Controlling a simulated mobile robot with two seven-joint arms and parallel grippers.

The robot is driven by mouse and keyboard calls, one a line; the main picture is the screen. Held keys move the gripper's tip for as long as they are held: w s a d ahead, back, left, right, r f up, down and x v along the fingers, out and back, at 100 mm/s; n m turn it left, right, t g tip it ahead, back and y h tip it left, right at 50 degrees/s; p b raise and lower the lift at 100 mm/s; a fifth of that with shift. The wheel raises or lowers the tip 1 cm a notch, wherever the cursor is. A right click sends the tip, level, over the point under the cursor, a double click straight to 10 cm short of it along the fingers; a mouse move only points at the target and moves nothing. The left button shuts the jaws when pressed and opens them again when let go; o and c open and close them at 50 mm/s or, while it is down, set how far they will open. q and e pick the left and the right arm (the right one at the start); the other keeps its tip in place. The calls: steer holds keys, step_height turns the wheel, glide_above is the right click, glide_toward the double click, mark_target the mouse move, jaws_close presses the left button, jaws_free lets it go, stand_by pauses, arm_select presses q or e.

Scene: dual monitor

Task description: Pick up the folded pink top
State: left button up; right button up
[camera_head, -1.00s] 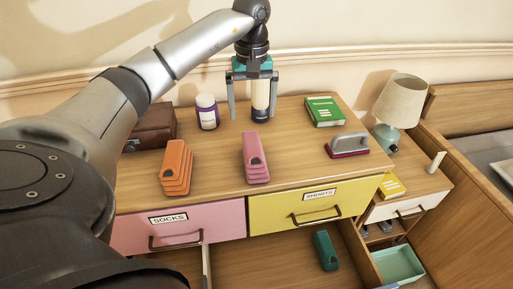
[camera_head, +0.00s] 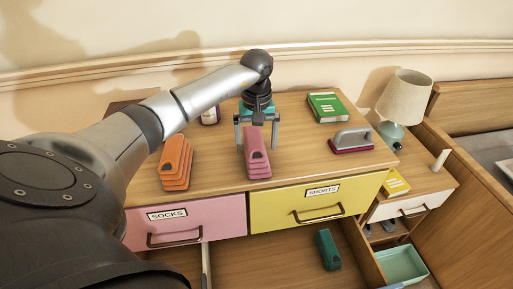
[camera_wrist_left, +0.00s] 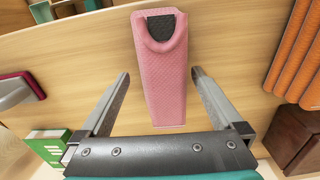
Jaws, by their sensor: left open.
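The folded pink top (camera_head: 257,165) stands as a pink stack on the dresser top, near the front edge above the drawers. In the left wrist view the pink top (camera_wrist_left: 163,92) is upright in the picture's middle, with a dark patch at its upper end. My left gripper (camera_head: 257,140) is open and points down over the back end of the pink top. In the left wrist view my left gripper (camera_wrist_left: 160,75) has one finger on each side of it, with gaps showing. Nothing is held. My right gripper is not in view.
A folded orange stack (camera_head: 175,165) stands to the left. An iron (camera_head: 351,140) and a green book (camera_head: 327,107) are to the right. A purple-and-white bottle (camera_head: 210,115) is partly hidden by my arm. The lower drawer (camera_head: 270,265) is open.

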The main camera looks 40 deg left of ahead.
arm_select(q)
steer(key=c, duration=1.4)
steer(key=shift+r, duration=0.1)
